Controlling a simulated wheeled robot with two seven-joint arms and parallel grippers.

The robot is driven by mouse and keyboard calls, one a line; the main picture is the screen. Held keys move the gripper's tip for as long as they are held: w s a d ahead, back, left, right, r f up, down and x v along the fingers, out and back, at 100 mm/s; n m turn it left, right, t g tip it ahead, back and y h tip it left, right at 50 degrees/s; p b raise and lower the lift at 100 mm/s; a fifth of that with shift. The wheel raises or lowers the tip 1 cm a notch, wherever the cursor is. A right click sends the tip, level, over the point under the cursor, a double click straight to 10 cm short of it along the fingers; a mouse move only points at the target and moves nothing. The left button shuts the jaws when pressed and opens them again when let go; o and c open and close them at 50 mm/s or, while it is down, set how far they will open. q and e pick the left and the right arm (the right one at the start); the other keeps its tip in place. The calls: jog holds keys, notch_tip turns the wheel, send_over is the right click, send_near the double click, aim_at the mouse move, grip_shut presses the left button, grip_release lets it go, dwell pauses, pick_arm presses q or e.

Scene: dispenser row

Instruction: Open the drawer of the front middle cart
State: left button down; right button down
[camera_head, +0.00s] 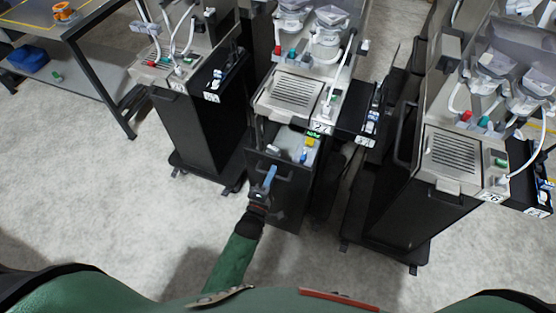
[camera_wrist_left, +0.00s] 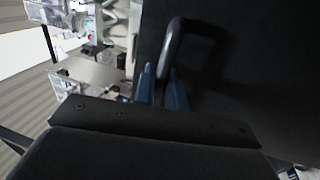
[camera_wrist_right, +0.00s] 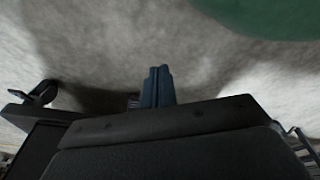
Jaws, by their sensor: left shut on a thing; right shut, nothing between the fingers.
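The front middle cart (camera_head: 292,92) has a grey top with a grille. Its black drawer front (camera_head: 292,190) stands out from the body, so the drawer is partly open. Small yellow, blue and white items (camera_head: 307,148) show inside it. My left gripper (camera_head: 268,178) is at the drawer front, its blue fingers shut on the handle. In the left wrist view, the black loop handle (camera_wrist_left: 178,48) runs between the left fingers (camera_wrist_left: 162,82). My right gripper (camera_wrist_right: 157,82) is shut and empty above the pale floor in the right wrist view; it does not show in the head view.
A left cart (camera_head: 190,125) and a right cart (camera_head: 405,185) flank the middle one, with side trays and wheeled bases. A dark-framed table (camera_head: 90,20) with a blue item (camera_head: 28,58) below stands at upper left. Grey floor (camera_head: 90,200) is free at lower left.

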pick_arm(q)
jog(key=r+v, duration=0.2)
jog(key=v, duration=0.9)
jog(key=shift+s+p, duration=0.35)
jog(key=shift+s, duration=0.1)
pick_arm(e)
jog(key=shift+s+d+f, duration=0.35)
jog(key=shift+s+f, duration=0.15)
pick_arm(q)
jog(key=shift+a, duration=0.1)
pick_arm(e)
jog(key=shift+s+a, duration=0.15)
jog(key=shift+s, duration=0.1)
pick_arm(q)
jog(key=c, duration=1.8)
grip_release()
